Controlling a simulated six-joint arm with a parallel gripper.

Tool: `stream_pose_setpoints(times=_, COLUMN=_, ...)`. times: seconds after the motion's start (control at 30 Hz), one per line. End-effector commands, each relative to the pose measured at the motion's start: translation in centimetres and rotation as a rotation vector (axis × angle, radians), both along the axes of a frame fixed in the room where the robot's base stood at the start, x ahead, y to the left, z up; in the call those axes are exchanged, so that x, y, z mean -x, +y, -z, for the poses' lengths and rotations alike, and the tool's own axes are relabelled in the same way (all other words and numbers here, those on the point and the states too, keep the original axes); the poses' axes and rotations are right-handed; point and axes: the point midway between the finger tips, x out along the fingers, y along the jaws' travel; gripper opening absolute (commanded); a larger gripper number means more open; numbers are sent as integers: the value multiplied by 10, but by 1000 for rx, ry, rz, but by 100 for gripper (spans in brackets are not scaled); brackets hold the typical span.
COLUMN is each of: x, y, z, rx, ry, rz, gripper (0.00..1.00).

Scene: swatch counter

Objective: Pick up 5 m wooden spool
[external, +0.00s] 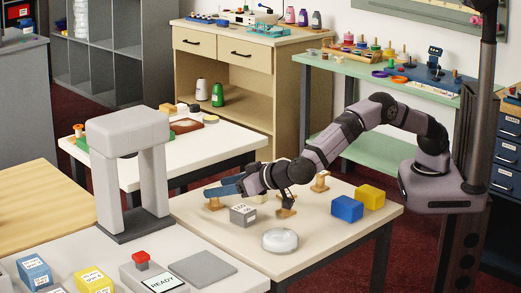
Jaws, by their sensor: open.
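Three small wooden spools stand on the light table: one at the left (214,204), one near the middle (286,212) and one further back (320,182). I cannot read any length marking, so I cannot tell which is the 5 m one. My arm reaches low across the table from the right.
A grey labelled block (243,215), a clear round dish (280,240), a blue block (347,208) and a yellow block (371,196) share the table (235,247). A grey arch-shaped stand (129,126) rises at the left. The table's front right is bare.

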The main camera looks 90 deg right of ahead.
Motion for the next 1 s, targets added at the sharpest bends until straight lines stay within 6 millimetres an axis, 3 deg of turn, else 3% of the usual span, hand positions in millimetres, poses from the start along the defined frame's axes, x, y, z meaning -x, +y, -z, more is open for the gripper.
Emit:
stream_pose_setpoints(times=0.67, x=-21, y=-11, z=16, rx=0, ry=0, rz=1, gripper=59)
stream_pose_setpoints(times=1.0, x=-50, y=-27, z=31, rx=0, ry=-1, rz=2, gripper=59)
